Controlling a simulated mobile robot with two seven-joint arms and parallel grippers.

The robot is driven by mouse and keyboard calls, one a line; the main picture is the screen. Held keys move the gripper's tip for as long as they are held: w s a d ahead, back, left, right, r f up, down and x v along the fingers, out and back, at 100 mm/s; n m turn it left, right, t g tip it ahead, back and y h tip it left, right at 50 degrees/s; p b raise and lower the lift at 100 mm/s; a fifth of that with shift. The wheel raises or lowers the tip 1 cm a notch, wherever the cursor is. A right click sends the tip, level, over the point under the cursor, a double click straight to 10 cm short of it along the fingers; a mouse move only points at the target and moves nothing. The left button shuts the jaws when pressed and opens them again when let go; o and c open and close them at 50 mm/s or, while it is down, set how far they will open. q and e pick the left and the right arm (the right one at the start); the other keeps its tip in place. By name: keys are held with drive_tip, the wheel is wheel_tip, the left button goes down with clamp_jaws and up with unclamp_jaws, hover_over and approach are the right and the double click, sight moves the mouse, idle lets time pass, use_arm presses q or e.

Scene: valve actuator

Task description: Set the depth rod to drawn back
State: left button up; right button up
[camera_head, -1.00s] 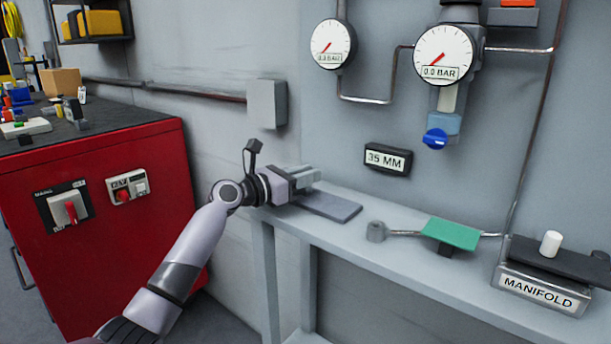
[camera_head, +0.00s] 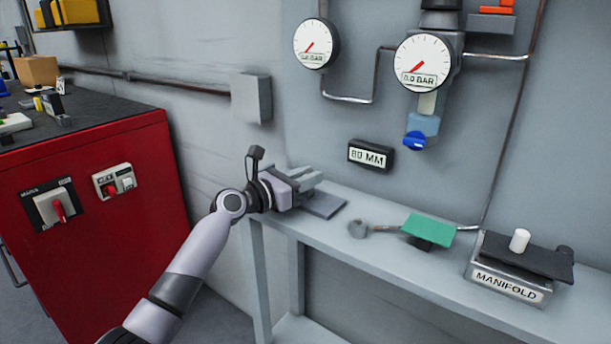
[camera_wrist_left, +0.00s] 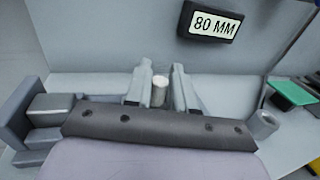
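My left gripper (camera_head: 312,180) is over the left part of the shelf, above a flat grey plate (camera_head: 326,204). In the left wrist view its two fingers (camera_wrist_left: 161,92) stand on either side of a short pale upright post, which I take for the grip of the depth rod (camera_wrist_left: 160,88). The rest of the rod is hidden by my gripper. The wall display (camera_head: 370,155) reads 80 MM, and it also shows in the left wrist view (camera_wrist_left: 211,24). My right gripper is not in view.
On the shelf, right of my gripper, are a grey round knob (camera_head: 358,229), a green plate (camera_head: 428,229) and the manifold box (camera_head: 510,284). Two gauges (camera_head: 317,44) and a blue knob (camera_head: 415,141) are on the wall. A red cabinet (camera_head: 100,240) stands left.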

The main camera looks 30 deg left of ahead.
use_arm(q)
drive_tip(key=shift+o, duration=1.2)
drive_tip(key=shift+d, duration=0.3)
drive_tip(key=shift+s+a, duration=0.1)
drive_tip(key=shift+s, duration=0.05)
drive_tip(key=v, duration=0.7)
drive_tip(key=shift+f, duration=0.1)
